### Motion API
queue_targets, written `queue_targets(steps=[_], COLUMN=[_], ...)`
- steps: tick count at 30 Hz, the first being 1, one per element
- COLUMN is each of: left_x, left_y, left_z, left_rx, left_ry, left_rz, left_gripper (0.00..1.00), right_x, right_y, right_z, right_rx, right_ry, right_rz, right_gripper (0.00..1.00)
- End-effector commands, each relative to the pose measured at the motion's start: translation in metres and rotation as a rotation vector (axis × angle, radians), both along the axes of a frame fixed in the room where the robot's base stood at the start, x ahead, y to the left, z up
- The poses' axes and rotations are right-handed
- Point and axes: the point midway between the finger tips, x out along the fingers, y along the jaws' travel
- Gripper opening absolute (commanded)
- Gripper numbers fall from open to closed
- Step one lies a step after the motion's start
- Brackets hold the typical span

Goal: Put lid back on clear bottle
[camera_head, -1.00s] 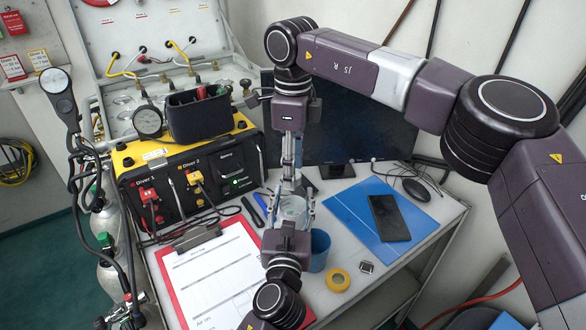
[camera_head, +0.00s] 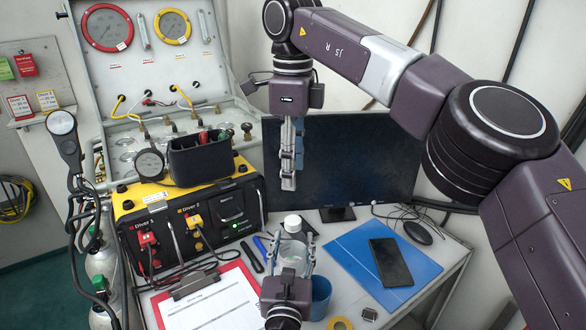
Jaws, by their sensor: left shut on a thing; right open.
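The clear bottle (camera_head: 292,244) stands upright at the back middle of the table, in front of the monitor. A white lid (camera_head: 292,222) sits on its top and looks level. My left gripper (camera_head: 292,256) comes from the front edge and is shut on the bottle's body, one finger on each side. My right gripper (camera_head: 288,186) hangs pointing down above the lid, clear of it and empty. It is open, though its fingers overlap from this angle. The bottle's lower part is hidden by my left gripper.
A blue cup (camera_head: 321,298) stands just right of my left gripper. A phone (camera_head: 389,262) lies on a blue folder (camera_head: 346,247) at the right. A clipboard (camera_head: 215,308) lies at the left, before the yellow-black diver panel (camera_head: 190,221). The monitor (camera_head: 350,160) stands behind.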

Motion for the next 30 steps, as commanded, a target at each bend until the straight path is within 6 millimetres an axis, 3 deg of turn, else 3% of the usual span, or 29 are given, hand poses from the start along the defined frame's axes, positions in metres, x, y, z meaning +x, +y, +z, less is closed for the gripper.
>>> queue_targets(steps=[6,17,30], left_x=[0.0,-0.006,-0.091], left_y=[0.0,0.001,0.008], left_z=[0.0,-0.001,-0.002], left_rx=[0.0,0.0,-0.001], left_ry=[0.0,0.001,0.004], left_rz=[0.0,0.0,-0.001], left_gripper=[0.65,0.65,0.65], right_x=[0.0,0.0,0.0], right_y=[0.0,0.0,0.0], right_z=[0.0,0.0,0.0], right_rx=[0.0,0.0,0.0], right_ry=[0.0,0.0,0.0], right_rz=[0.0,-0.001,-0.001], right_gripper=[0.45,0.45,0.45])
